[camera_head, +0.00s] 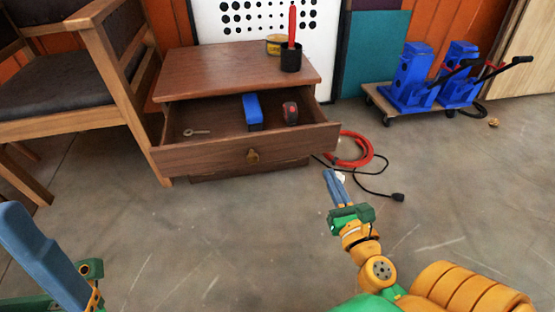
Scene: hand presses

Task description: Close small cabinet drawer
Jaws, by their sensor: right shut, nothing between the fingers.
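A small brown wooden cabinet (225,69) stands on the floor at the upper middle. Inside lie a key (196,132), a blue box (252,110) and a dark object with a red mark (290,113). My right gripper (332,178) is shut and empty, just right of and in front of the drawer's right front corner, apart from it. My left gripper (38,255) shows only partly at the lower left edge; its fingertips' spacing is unclear.
A wooden chair (110,85) stands close against the cabinet's left side. A red cable (354,150) and black cord (373,185) lie right of the drawer. Blue presses (411,80) stand on a wheeled board. A cup (290,59) is on the cabinet top. Floor in front is clear.

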